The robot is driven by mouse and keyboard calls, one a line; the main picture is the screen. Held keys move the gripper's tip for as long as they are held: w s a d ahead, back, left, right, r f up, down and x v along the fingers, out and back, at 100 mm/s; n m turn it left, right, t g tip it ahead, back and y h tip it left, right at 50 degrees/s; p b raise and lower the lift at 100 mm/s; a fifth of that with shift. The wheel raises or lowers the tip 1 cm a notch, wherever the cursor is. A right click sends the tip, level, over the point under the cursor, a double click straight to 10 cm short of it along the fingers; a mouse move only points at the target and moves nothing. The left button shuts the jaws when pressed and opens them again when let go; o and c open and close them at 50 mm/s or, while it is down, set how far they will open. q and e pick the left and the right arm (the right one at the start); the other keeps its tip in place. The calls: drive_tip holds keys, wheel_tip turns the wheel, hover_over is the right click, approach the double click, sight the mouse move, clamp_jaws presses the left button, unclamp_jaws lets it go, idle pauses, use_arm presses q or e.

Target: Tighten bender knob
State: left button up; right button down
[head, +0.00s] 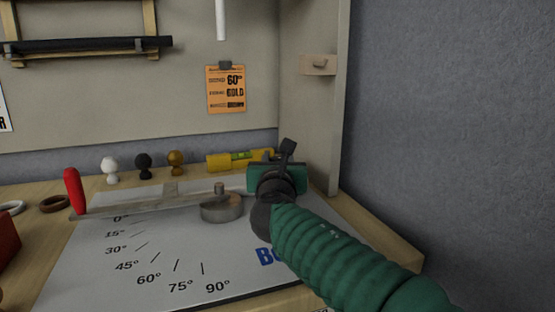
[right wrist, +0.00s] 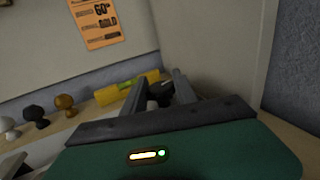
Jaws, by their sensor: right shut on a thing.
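The bender is a grey plate (head: 190,250) with printed angle marks from 0° to 90°, a round metal die (head: 222,209) and a long flat lever ending in a red handle (head: 74,190) at the left, near the 0° mark. My right gripper (head: 288,150) is over the back right of the bender, its green wrist hiding what is below. In the right wrist view its grey fingers (right wrist: 156,92) stand on both sides of a small dark and pale part, probably the bender knob, mostly hidden by the gripper body. My left gripper is out of view.
White (head: 111,168), black (head: 144,165) and gold (head: 176,163) knobs stand behind the bender, left of a yellow level (head: 232,160). An orange card (head: 226,89) reading 60° and GOLD hangs on the back panel. A side panel (head: 318,110) rises close behind my right gripper.

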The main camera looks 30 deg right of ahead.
drive_tip(key=shift+w+a+r+h+p, duration=0.1)
drive_tip(key=shift+r+h+p, duration=0.05)
drive_tip(key=shift+h+p, duration=0.2)
drive_tip(key=m+g+h+p, duration=0.2)
drive_tip(key=p, duration=0.1)
drive_tip(key=m+g+h+p, duration=0.1)
drive_tip(key=g+p, duration=0.1)
drive_tip(key=shift+r+h, duration=0.25)
drive_tip(key=shift+r, duration=0.05)
drive_tip(key=shift+f+m+g+h+p, duration=0.35)
drive_tip(key=shift+m+g+h+p, duration=0.1)
drive_tip(key=shift+m+g, duration=0.2)
drive_tip(key=shift+f, duration=0.15)
drive_tip(key=c, duration=1)
unclamp_jaws()
drive_tip(key=shift+o, duration=0.2)
drive_tip(key=p+v, duration=0.2)
drive_tip(key=v, duration=1.4)
drive_tip(key=shift+s+a+f, duration=0.1)
drive_tip(key=shift+s+a, duration=0.2)
